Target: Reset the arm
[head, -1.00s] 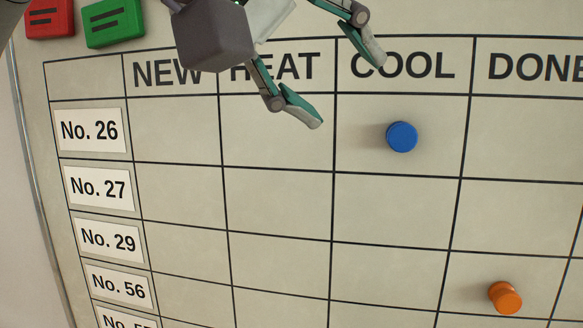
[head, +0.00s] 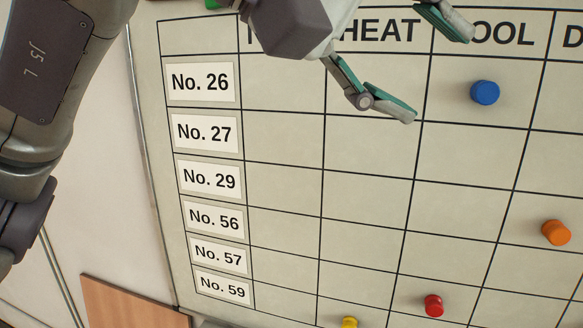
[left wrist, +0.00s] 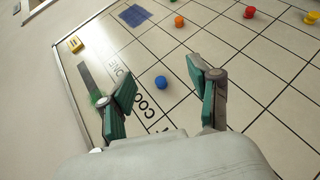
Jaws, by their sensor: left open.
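My left gripper (head: 442,70) is open and empty in front of the top of the whiteboard (head: 285,190), by the HEAT and COOL headings. Its two fingers are spread apart. A blue magnet (head: 485,92) sits in the COOL column of the No. 26 row, just right of the fingers and apart from them. In the left wrist view the blue magnet (left wrist: 161,82) shows beyond and between the open fingertips (left wrist: 165,80). My left arm (head: 45,90) fills the upper left of the head view. My right gripper is in neither view.
An orange magnet (head: 556,232), a red magnet (head: 433,306) and a yellow magnet (head: 349,322) sit lower on the board. Row labels such as No. 27 (head: 207,133) run down its left side. A wooden surface (head: 130,303) lies at the lower left.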

